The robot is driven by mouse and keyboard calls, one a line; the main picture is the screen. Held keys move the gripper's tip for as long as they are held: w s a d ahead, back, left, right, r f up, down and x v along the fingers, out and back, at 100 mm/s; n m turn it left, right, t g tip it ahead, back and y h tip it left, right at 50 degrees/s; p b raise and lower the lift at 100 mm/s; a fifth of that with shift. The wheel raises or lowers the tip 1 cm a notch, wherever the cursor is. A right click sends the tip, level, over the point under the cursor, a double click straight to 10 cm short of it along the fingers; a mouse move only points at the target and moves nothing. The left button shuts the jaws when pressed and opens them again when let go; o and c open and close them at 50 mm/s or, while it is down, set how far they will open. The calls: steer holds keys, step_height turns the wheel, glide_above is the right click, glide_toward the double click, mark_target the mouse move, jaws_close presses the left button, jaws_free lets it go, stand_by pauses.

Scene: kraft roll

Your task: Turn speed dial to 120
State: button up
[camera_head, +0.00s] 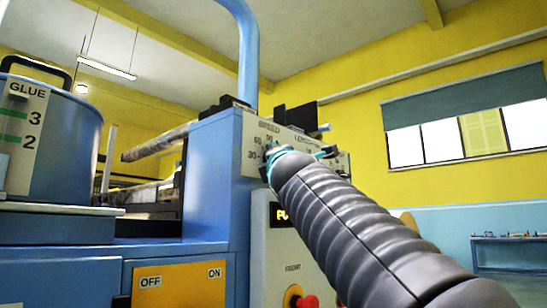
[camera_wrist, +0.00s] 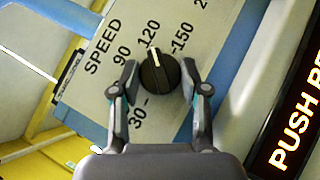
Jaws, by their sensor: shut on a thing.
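The speed dial (camera_wrist: 163,76) is a round black knob on a light panel, with a white pointer line. In the wrist view the pointer aims up and slightly left, roughly toward the 120 mark (camera_wrist: 148,35). My gripper (camera_wrist: 161,75) has one finger on each side of the knob and is shut on it. The left finger covers the scale between 30 and 90; 30, 90, 120 and 150 are readable. In the head view my gripper (camera_head: 300,155) is at the speed panel (camera_head: 252,135), and my arm hides the knob.
A lit display (camera_wrist: 296,118) stands beside the panel in the wrist view. Below the panel in the head view is a red button (camera_head: 306,301). A blue glue pot (camera_head: 60,145) stands at left, above an orange OFF/ON plate (camera_head: 180,284).

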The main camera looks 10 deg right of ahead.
stand_by(0.3)
steer(key=o, duration=1.1)
steer(key=shift+o, duration=0.2)
steer(key=shift+s, duration=0.1)
steer(key=v, duration=1.2)
steer(key=shift+r, duration=0.1)
